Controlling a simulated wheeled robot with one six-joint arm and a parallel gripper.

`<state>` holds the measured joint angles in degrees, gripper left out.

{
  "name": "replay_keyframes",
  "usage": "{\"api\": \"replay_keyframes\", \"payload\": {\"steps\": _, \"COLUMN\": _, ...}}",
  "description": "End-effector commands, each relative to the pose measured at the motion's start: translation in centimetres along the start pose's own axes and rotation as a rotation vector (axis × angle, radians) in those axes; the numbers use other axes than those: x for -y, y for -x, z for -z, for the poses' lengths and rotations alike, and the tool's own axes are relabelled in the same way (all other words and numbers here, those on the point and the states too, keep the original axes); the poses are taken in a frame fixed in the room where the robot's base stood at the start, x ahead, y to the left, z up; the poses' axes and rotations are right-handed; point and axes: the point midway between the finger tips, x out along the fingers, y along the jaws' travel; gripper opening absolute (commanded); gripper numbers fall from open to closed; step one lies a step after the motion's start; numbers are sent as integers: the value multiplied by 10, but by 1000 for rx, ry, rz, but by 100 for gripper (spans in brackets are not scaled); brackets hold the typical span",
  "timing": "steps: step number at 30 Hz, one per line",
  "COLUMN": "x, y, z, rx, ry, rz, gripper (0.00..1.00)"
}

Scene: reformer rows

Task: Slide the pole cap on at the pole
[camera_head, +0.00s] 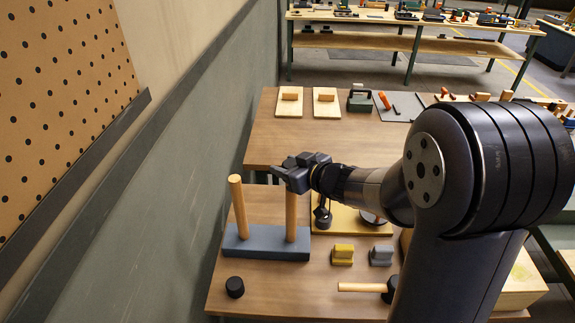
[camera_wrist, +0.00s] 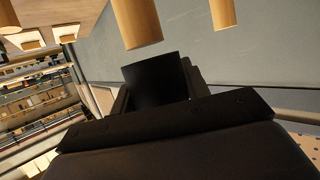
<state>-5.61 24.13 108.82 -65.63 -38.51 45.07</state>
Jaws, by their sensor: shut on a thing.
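A blue-grey base (camera_head: 262,245) stands on the near table with two upright wooden poles, a left pole (camera_head: 238,207) and a right pole (camera_head: 291,217). My gripper (camera_head: 294,178) is at the top of the right pole in the head view. In the wrist view it is shut on a black pole cap (camera_wrist: 156,82). The end of a near pole (camera_wrist: 137,22) shows just beyond the cap, and the other pole (camera_wrist: 222,12) is farther off. A gap seems to show between cap and pole. Another black cap (camera_head: 235,287) sits on the table in front of the base.
A yellow block (camera_head: 343,254), a grey block (camera_head: 381,256) and a mallet with a wooden handle (camera_head: 362,287) lie right of the base. A yellow board (camera_head: 350,228) is behind them. The wall (camera_head: 190,190) runs close on the left. Table around the loose cap is clear.

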Motion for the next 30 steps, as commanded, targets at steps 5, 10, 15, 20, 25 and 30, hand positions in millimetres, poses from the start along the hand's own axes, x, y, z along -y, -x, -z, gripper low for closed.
{"api": "replay_keyframes", "payload": {"steps": 5, "x": 0, "y": -2, "z": -5, "rx": 0, "ry": 0, "rz": 0, "gripper": 21}}
{"api": "replay_keyframes", "payload": {"steps": 10, "x": 0, "y": -3, "z": -9, "rx": 0, "ry": 0, "rz": 0, "gripper": 21}}
{"api": "replay_keyframes", "payload": {"steps": 15, "x": 0, "y": -5, "z": -13, "rx": 1, "ry": 0, "rz": 0, "gripper": 21}}
{"api": "replay_keyframes", "payload": {"steps": 20, "x": 0, "y": -6, "z": -17, "rx": 1, "ry": 0, "rz": 0, "gripper": 21}}
{"api": "replay_keyframes", "payload": {"steps": 25, "x": 0, "y": -8, "z": -21, "rx": 0, "ry": -1, "rz": 0, "gripper": 21}}
{"api": "replay_keyframes", "payload": {"steps": 30, "x": 0, "y": -9, "z": -25, "rx": 0, "ry": -1, "rz": 0, "gripper": 21}}
